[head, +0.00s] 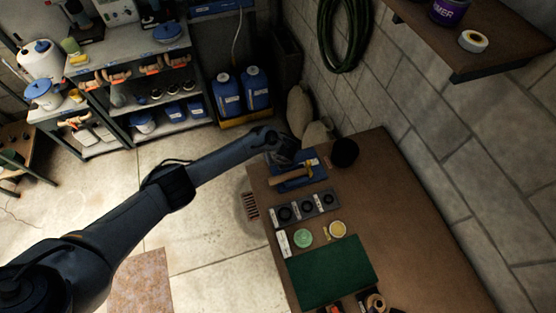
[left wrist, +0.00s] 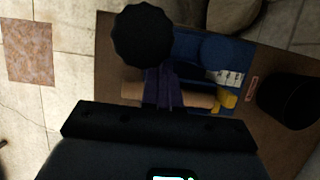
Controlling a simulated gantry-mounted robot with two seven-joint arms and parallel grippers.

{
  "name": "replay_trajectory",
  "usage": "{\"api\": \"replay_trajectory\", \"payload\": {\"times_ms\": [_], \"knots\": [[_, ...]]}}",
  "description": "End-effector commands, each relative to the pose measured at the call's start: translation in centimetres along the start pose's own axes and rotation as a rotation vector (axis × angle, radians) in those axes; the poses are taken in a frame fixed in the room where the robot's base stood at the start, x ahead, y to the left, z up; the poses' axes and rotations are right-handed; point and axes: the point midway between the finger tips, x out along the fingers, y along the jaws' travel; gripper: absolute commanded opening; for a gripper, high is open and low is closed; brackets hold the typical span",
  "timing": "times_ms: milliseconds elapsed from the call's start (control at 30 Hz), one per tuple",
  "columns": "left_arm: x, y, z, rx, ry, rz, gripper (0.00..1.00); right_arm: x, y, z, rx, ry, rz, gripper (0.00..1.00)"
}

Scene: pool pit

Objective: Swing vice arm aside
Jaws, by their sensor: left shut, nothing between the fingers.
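A blue vice (head: 312,180) sits at the far left corner of the brown workbench, with a tan bar (head: 290,178) lying across it and a yellow part (head: 312,163) beside the bar. The vice also shows in the left wrist view (left wrist: 187,48), with the tan bar (left wrist: 198,95) and yellow part (left wrist: 226,100). A black ribbed knob (left wrist: 143,37) stands above it there. My left gripper (head: 287,158) is shut and empty, low over the vice and partly hiding it. A dark purple piece crosses the bar; I cannot tell whether it touches the gripper. My right gripper is not in view.
A black round container (head: 344,152) stands right of the vice. Nearer on the bench are a row of small dark items (head: 303,208), a green disc (head: 303,237), a yellow-rimmed dish (head: 338,229) and a green mat (head: 330,271). The bench's right side is clear, along a block wall.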

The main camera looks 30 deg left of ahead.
Motion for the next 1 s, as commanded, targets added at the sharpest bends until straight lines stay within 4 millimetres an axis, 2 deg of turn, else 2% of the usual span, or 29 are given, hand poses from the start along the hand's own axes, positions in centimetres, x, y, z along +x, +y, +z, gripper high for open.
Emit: {"api": "replay_trajectory", "payload": {"times_ms": [733, 1000], "knots": [[0.0, 0.1, 0.2, 0.042, 0.000, -0.017, 0.00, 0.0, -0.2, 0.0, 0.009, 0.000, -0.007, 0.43], [-0.9, 0.2, -1.4, 0.043, 0.001, -0.017, 0.00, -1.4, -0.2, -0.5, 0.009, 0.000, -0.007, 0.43]]}}
